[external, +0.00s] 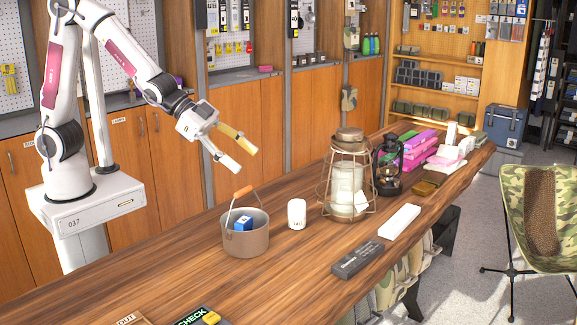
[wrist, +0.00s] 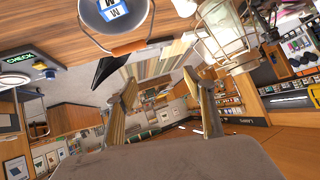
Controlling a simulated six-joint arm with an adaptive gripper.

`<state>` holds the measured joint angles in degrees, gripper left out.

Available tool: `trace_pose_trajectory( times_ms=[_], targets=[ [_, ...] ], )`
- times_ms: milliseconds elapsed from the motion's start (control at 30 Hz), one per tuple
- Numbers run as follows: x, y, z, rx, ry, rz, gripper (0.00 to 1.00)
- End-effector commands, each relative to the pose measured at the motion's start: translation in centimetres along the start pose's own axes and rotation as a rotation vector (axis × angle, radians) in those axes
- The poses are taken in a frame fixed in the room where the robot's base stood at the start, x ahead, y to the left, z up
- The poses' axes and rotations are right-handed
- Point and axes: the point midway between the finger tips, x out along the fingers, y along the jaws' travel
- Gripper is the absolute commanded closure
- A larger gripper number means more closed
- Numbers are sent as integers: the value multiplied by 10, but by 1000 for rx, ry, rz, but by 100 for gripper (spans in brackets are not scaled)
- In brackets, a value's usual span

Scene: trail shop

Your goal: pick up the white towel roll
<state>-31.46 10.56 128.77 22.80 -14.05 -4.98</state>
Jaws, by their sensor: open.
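The white towel roll (external: 297,213) stands upright on the wooden counter, between the bucket and the large lantern. In the wrist view, a white shape at the top edge, between bucket and lantern, looks like the same roll (wrist: 186,7), mostly cut off. My gripper (external: 243,160) is open and empty, in the air above the counter's back edge, up and left of the roll and apart from it. Its two spread fingers also show in the wrist view (wrist: 160,90), with nothing between them.
A bucket (external: 246,240) with a raised handle and a blue box (external: 243,223) inside stands left of the roll. A wire-caged lantern (external: 347,175) stands close on its right, a black lantern (external: 388,168) beyond. A dark grey block (external: 358,259) and white block (external: 399,221) lie in front.

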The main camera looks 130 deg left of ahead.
Motion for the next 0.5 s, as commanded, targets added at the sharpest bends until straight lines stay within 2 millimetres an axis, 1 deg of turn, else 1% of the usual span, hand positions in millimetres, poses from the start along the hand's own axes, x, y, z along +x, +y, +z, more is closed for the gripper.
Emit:
trace_pose_trajectory(
  times_ms=[33, 200, 500],
  targets=[
    [10, -7, 5, -6, 5, -2, 47],
    [38, -24, 15, -18, 41, 0, 47],
    [75, -48, 37, -42, 95, 14, 47]
  ],
)
